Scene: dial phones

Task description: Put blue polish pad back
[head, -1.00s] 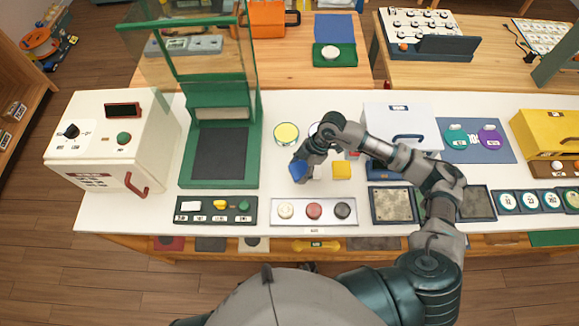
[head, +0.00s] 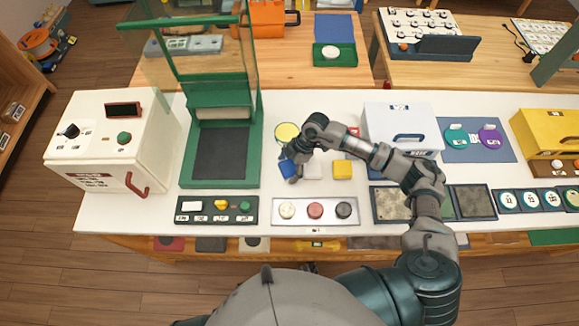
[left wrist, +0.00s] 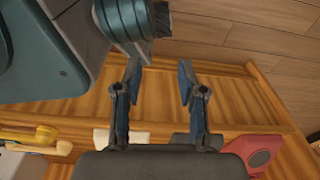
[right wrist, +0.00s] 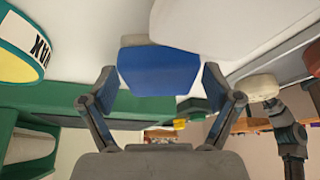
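The blue polish pad (head: 289,169) is between the fingertips of my right gripper (head: 291,161), above the white table left of the white pad (head: 313,170). In the right wrist view, the blue pad (right wrist: 160,70) fills most of the space between the fingers of my right gripper (right wrist: 160,85). The yellow pad (head: 342,169) lies right of the white pad. A red pad (head: 354,132) shows partly behind my arm. My left gripper (left wrist: 159,78) is open and empty in the left wrist view, and is not seen in the head view.
A round yellow wax tin (head: 286,132) stands just behind my right gripper. The green press (head: 184,140) stands to the left. A tray of three round pieces (head: 315,224) lies in front. A white box (head: 401,125) is at the right.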

